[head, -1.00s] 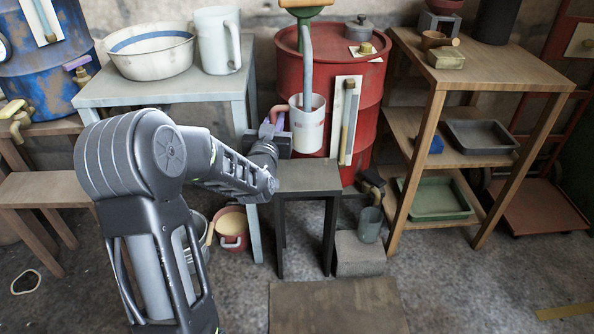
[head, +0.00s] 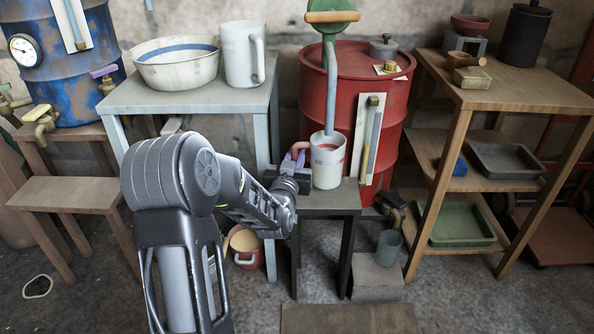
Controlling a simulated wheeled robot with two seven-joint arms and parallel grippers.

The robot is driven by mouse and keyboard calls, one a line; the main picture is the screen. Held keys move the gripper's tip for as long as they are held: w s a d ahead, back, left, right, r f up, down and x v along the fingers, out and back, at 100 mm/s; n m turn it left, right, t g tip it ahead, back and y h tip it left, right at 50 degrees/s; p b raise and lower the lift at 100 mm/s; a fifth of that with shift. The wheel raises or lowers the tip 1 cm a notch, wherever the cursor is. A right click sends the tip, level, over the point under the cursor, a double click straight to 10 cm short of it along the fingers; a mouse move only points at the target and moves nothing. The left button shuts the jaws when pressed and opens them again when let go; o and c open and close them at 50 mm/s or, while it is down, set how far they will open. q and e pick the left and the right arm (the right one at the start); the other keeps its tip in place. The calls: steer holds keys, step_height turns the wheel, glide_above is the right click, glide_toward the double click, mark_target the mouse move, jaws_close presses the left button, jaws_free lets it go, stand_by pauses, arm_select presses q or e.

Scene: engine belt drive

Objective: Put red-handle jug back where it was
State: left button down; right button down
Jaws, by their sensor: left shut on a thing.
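The white jug (head: 328,166) with the red handle (head: 299,147) is upright over the small dark stool (head: 336,203), in front of the red drum. Its base is at the stool top; I cannot tell whether it rests there or hangs just above. Something reddish shows inside its mouth. The grey pipe (head: 331,90) from the green-topped pump comes down to the mouth. My left gripper (head: 299,157) is shut on the red handle at the jug's left side; its fingers partly hide the handle. My right gripper is not in view.
The red drum (head: 341,83) stands close behind the jug. A pale table (head: 190,100) with a bowl and a larger white jug (head: 243,56) is at left. A wooden shelf (head: 515,95) is at right. A grey cup (head: 388,247) stands on a block below.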

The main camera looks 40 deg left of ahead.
arm_select(q)
steer(key=shift+f+b, duration=0.9)
steer(key=shift+f, duration=0.9)
steer(key=shift+f, duration=0.15)
steer(key=c, duration=1.8)
jaws_free()
steer(key=shift+f, duration=0.1)
steer(key=shift+c, duration=0.2)
steer(key=o, duration=0.5)
steer(key=shift+c, duration=0.2)
